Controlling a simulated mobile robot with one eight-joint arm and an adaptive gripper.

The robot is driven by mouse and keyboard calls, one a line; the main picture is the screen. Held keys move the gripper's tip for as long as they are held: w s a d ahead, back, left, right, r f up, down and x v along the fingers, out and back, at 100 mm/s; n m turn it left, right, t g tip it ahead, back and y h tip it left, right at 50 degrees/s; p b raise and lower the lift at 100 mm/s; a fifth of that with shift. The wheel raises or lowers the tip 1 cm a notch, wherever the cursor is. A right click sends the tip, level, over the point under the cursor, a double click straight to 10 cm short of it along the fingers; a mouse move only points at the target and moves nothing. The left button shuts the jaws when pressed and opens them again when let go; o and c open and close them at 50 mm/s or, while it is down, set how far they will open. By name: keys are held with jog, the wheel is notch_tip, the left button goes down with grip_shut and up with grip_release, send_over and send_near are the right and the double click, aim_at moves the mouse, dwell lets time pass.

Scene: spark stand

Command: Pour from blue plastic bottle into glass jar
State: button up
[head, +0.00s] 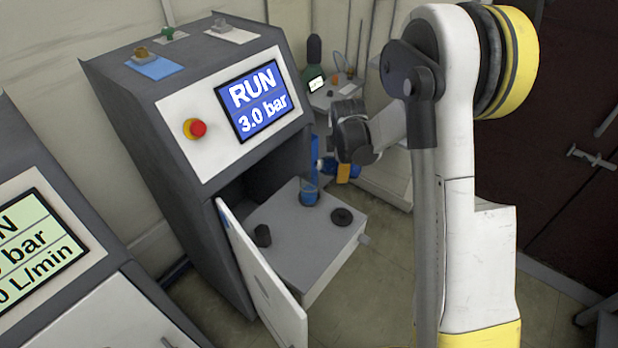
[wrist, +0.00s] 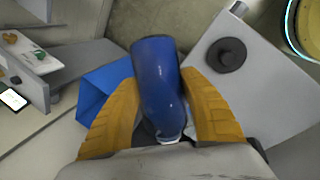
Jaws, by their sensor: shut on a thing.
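My gripper (wrist: 160,105) is shut on the blue plastic bottle (wrist: 160,85), with one orange finger on each side of it in the wrist view. In the head view the gripper (head: 343,172) is beside the open cabinet, and parts of the blue bottle (head: 328,165) show around the orange finger. The bottle appears tilted toward horizontal. The glass jar (head: 309,197) stands on the pulled-out grey shelf, below and left of the bottle, and looks bluish inside. I cannot make out the jar in the wrist view, nor whether liquid is flowing.
The grey shelf (head: 290,238) also holds a black round part (head: 342,217) and a dark knob (head: 262,235). An open white door (head: 262,275) stands at its left. The cabinet (head: 235,100) with a RUN screen rises behind. A blue panel-like object (wrist: 98,92) lies left of the bottle.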

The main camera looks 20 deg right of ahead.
jog(key=shift+a+r+h, duration=0.25)
jog(key=shift+r+h, duration=0.4)
jog(key=shift+h, duration=0.35)
dwell(1.8)
